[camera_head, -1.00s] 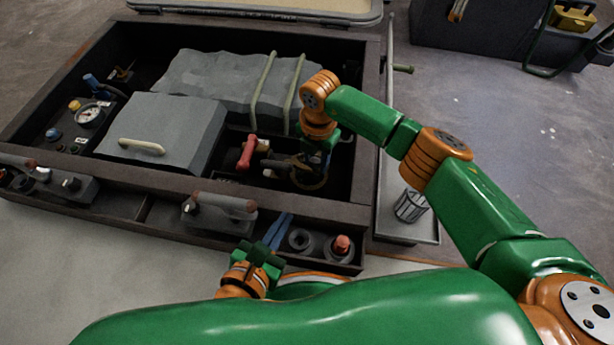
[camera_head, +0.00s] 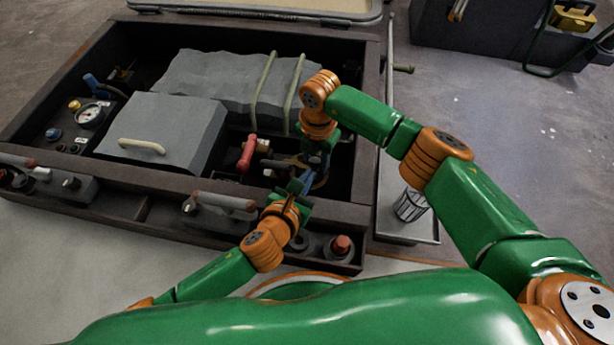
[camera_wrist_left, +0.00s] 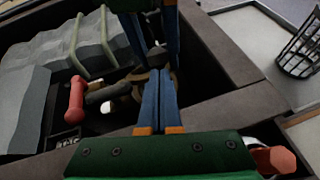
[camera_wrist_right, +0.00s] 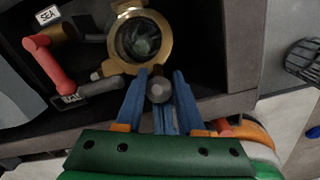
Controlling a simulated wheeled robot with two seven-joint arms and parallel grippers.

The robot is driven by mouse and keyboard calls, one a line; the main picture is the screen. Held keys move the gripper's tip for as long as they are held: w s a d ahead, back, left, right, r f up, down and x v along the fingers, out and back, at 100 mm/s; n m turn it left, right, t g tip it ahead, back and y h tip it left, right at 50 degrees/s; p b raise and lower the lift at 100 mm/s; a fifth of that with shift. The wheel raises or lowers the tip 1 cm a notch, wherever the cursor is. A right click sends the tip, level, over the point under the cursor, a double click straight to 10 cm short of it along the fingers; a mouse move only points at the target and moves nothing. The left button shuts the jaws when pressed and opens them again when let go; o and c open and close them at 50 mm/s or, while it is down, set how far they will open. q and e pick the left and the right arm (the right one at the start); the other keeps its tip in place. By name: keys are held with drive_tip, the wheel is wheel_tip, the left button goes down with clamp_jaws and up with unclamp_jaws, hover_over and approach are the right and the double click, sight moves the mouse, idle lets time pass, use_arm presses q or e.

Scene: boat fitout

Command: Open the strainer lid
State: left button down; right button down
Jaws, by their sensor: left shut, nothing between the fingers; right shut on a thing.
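The strainer (camera_wrist_right: 140,38) shows in the right wrist view as a brass ring around a dark, glassy middle. A dark round knob (camera_wrist_right: 158,88) is beside its rim. My right gripper (camera_wrist_right: 158,76) is shut on this knob. In the head view my right gripper (camera_head: 318,160) is low in the open box, partly hidden. My left gripper (camera_head: 303,174) is shut and empty, reaching in from the front. In the left wrist view its fingertips (camera_wrist_left: 158,72) are close below the knob (camera_wrist_left: 157,56); I cannot tell whether they touch it.
A red-handled valve (camera_head: 248,152) stands left of the strainer. The dark box frame (camera_head: 366,120) surrounds the work area. A front ledge (camera_head: 160,212) carries fittings and a red knob (camera_head: 342,245). A wire basket (camera_head: 411,204) stands on the right-hand tray (camera_head: 408,232).

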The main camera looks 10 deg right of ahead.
drive_tip(key=shift+a, duration=0.15)
use_arm(q)
drive_tip(key=shift+w+d+r, duration=0.25)
drive_tip(key=shift+w+r, duration=0.35)
use_arm(e)
drive_tip(key=shift+a+r, duration=0.1)
use_arm(q)
drive_tip(key=shift+w+r, duration=0.1)
use_arm(e)
drive_tip(key=shift+s, duration=0.1)
drive_tip(key=c, duration=0.8)
unclamp_jaws()
drive_tip(key=shift+c, duration=0.2)
